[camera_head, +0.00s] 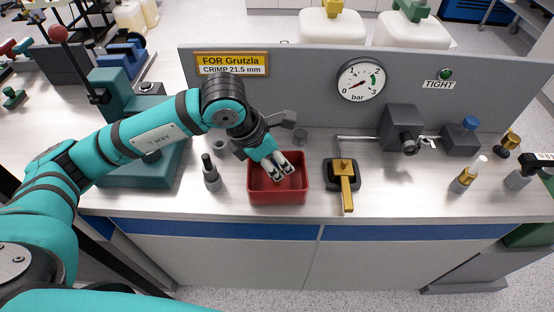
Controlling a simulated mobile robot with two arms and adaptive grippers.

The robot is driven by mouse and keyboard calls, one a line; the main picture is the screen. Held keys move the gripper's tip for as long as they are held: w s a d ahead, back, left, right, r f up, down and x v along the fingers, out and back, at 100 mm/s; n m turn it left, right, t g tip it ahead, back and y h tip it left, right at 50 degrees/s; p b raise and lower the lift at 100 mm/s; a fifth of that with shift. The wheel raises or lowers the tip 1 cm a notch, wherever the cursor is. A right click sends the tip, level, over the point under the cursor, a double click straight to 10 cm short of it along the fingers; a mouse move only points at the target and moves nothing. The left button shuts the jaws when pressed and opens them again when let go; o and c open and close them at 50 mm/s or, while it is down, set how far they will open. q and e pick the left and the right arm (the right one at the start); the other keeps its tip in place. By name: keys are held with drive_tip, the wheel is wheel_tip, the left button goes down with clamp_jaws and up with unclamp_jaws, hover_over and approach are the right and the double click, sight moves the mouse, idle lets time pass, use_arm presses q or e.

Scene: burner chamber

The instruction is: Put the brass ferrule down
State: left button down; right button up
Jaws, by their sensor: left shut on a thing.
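My left gripper (279,169) reaches in from the left and points down over the red tray (278,198). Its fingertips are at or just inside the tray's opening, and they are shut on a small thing. I take this to be the brass ferrule, but the fingers hide it and I cannot make out its shape. I cannot tell whether it touches the tray floor. My right gripper is not in view.
A dark post (211,175) stands left of the tray. A black fixture with a brass handle (345,184) stands to its right. Behind are a grey panel with a pressure gauge (361,81) and a grey block (402,125). A brass-and-white piece (468,174) stands farther right.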

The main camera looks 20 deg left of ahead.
use_arm(q)
drive_tip(key=shift+f, duration=0.1)
drive_tip(key=c, duration=1.2)
unclamp_jaws()
drive_tip(key=shift+o, duration=0.9)
drive_tip(key=shift+r, duration=0.25)
drive_tip(key=shift+s+a+r, duration=0.1)
drive_tip(key=shift+a+r, duration=0.05)
drive_tip(key=shift+r, duration=0.2)
drive_tip(key=b+v, duration=0.1)
drive_tip(key=v, duration=1)
drive_tip(key=shift+s, duration=0.1)
